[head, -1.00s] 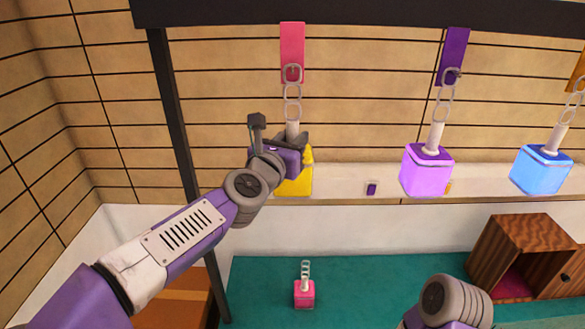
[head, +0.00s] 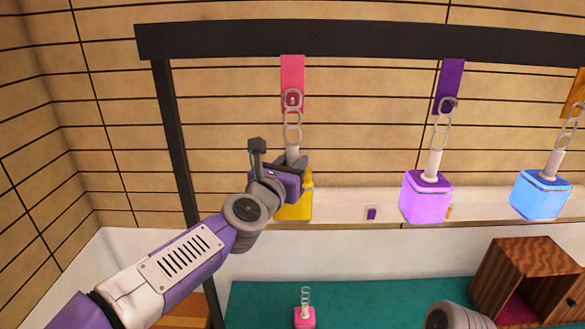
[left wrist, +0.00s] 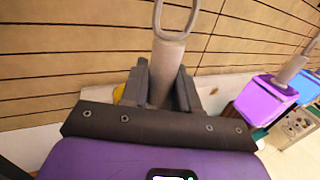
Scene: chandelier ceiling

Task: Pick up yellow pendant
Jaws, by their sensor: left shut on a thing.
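The yellow pendant (head: 297,208) hangs by a chain (head: 292,120) from the pink strap (head: 292,80) on the dark overhead bar. My left gripper (head: 294,164) is shut on its pale stem, just above the yellow cube, and hides part of the cube. In the left wrist view, the fingers (left wrist: 160,88) stand on both sides of the stem (left wrist: 167,65), and only a sliver of yellow shows behind the left finger. My right arm shows only a link at the bottom edge; its gripper is out of view.
A purple pendant (head: 426,200) and a blue pendant (head: 541,196) hang to the right. A pink pendant (head: 305,316) stands on the teal surface (head: 390,297) below. A wooden box (head: 527,282) is at the lower right. A dark post (head: 176,140) stands left of my gripper.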

